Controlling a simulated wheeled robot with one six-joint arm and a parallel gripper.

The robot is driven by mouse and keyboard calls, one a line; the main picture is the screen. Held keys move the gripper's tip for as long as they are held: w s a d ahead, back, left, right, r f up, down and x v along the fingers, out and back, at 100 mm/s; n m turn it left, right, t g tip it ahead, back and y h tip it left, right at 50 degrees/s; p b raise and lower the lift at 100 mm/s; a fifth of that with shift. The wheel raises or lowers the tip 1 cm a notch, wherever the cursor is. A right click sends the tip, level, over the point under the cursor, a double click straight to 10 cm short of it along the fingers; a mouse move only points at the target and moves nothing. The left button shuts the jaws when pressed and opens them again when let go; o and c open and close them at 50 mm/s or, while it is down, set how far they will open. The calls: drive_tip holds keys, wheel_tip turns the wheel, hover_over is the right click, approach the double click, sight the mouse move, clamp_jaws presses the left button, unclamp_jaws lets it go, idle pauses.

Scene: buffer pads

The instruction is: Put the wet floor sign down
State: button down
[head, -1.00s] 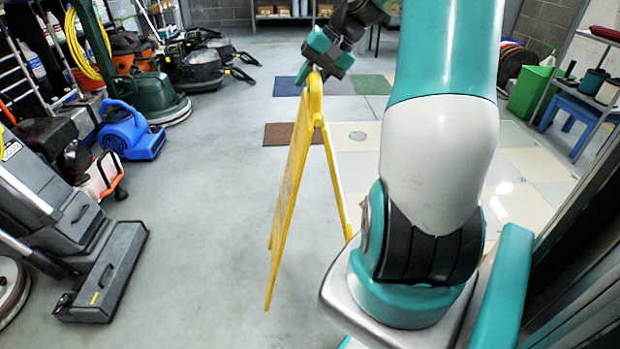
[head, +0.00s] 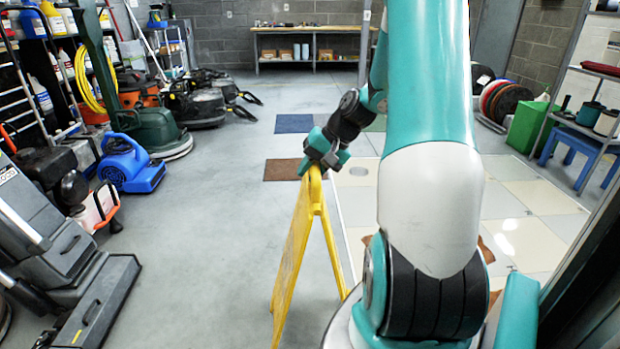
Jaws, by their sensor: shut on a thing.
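The yellow wet floor sign (head: 292,254) stands upright with its legs spread, left of my arm in the head view. My gripper (head: 314,172) is shut on the sign's top edge. The lower ends of the sign run to the bottom of the picture, so I cannot tell whether its feet touch the floor.
Grey floor (head: 200,260) is clear left of the sign. Floor machines, a blue blower (head: 130,165) and a grey scrubber (head: 85,290) line the left side. A brown mat (head: 283,169) and pale tiles (head: 500,185) lie beyond. A green bin (head: 530,125) and blue stool (head: 580,145) stand right.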

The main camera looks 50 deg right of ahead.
drive_tip(key=shift+f, duration=0.7)
drive_tip(key=shift+f, duration=0.25)
drive_tip(key=c, duration=1)
unclamp_jaws()
drive_tip(key=shift+s+f, duration=0.1)
drive_tip(key=shift+f, duration=0.05)
drive_tip(key=shift+o, duration=0.2)
